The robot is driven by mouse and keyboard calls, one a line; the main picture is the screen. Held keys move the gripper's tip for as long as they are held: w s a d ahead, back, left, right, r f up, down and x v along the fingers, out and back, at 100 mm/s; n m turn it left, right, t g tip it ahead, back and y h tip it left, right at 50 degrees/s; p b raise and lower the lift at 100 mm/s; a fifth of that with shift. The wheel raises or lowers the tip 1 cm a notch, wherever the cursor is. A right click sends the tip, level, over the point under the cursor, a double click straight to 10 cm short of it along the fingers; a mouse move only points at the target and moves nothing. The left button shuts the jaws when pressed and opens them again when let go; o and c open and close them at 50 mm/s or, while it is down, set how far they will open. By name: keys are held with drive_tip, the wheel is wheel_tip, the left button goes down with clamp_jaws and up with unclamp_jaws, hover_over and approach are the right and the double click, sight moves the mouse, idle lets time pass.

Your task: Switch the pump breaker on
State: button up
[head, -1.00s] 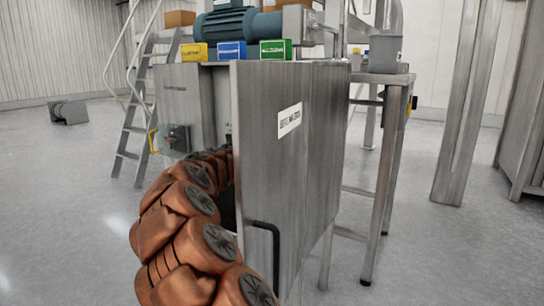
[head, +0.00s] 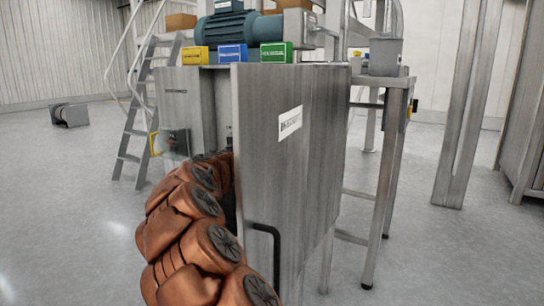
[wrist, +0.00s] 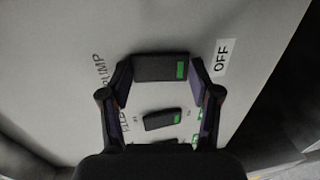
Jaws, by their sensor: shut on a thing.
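In the wrist view, the pump breaker (wrist: 155,68) is a dark block with a green mark at its right end. A PUMP label (wrist: 101,72) is to its left and an OFF label (wrist: 222,57) to its right, on a pale panel. My gripper (wrist: 162,76) has one finger at each end of this block and is shut on it. A second, smaller dark switch (wrist: 162,120) with a green mark lies between the fingers, nearer the palm; its label is partly hidden. In the head view, my gripper and the breakers are hidden inside the steel cabinet (head: 180,103).
The cabinet door (head: 280,170) with a black handle (head: 268,232) stands close on the right of my arm. Yellow, blue and green boxes (head: 271,52) and a motor (head: 228,30) sit on top. A step ladder (head: 135,110) stands behind left.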

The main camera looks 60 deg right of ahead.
drive_tip(key=shift+s+f+h+b, duration=0.1)
drive_tip(key=shift+f+h+b, duration=0.35)
drive_tip(key=shift+b, duration=1.55)
drive_tip(key=shift+r+h+b, duration=0.25)
drive_tip(key=shift+b, duration=0.45)
drive_tip(key=o, duration=1.1)
drive_tip(key=shift+o, duration=0.2)
drive_tip(key=shift+a, duration=0.1)
drive_tip(key=a, duration=1.1)
drive_tip(key=shift+s+a, duration=0.15)
drive_tip(key=shift+a, duration=0.25)
